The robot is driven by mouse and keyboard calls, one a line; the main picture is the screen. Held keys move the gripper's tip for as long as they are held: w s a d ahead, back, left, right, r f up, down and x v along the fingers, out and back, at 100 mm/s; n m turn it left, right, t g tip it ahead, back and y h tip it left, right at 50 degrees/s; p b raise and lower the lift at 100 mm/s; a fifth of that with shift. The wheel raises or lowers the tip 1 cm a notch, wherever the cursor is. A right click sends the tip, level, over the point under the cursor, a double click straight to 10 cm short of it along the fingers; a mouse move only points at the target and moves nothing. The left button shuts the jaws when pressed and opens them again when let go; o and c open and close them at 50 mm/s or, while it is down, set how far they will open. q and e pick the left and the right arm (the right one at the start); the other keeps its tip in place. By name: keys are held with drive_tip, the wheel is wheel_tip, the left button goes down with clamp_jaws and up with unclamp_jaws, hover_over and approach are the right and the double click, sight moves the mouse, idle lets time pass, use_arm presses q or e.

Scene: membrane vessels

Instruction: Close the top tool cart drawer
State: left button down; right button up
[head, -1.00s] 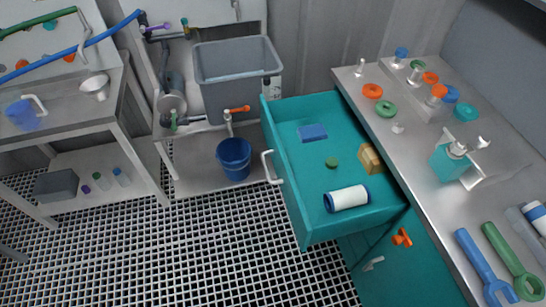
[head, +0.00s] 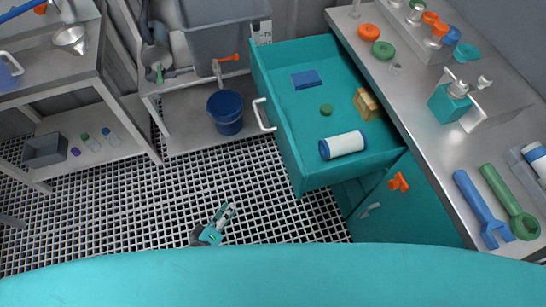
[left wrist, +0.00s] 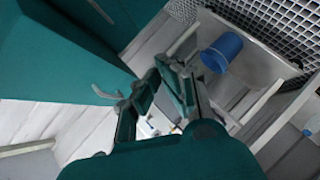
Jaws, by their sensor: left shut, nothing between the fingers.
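The top tool cart drawer (head: 291,150) is teal and pulled out from the cart (head: 425,212), with a white bar handle (head: 262,116) on its front. Inside lie a blue block (head: 306,79), a green disc (head: 326,109), a tan block (head: 367,103) and a white roll with blue ends (head: 344,145). My left gripper (head: 228,211) is shut and empty over the floor, left of and apart from the drawer front. In the left wrist view its fingers (left wrist: 161,68) are beside a teal panel with a grey handle (left wrist: 103,86). My right gripper is not in view.
A blue bucket (head: 225,110) stands on the sink's lower shelf (head: 186,130), left of the drawer; it also shows in the left wrist view (left wrist: 222,52). The grid floor (head: 120,215) looks clear.

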use_arm(q)
drive_tip(key=d+r+n+t+h, duration=0.1)
drive_tip(key=d+r+n+t, duration=0.1)
drive_tip(key=r, duration=0.5)
drive_tip(key=d+r+n+t+h, duration=0.1)
drive_tip(key=d+r+n+h, duration=0.15)
drive_tip(key=r, duration=0.35)
approach(283, 144)
drive_tip(key=w, duration=0.4)
drive_tip(key=shift+w+d+f+y+p, duration=0.15)
drive_tip(key=shift+d+y+p, duration=0.1)
drive_tip(key=shift+d, duration=0.45)
drive_tip(key=shift+w+d+f+y+p, duration=0.1)
drive_tip(key=shift+w+d+y+p, duration=0.1)
drive_tip(key=shift+d, duration=0.5)
drive_tip(key=shift+r, duration=0.1)
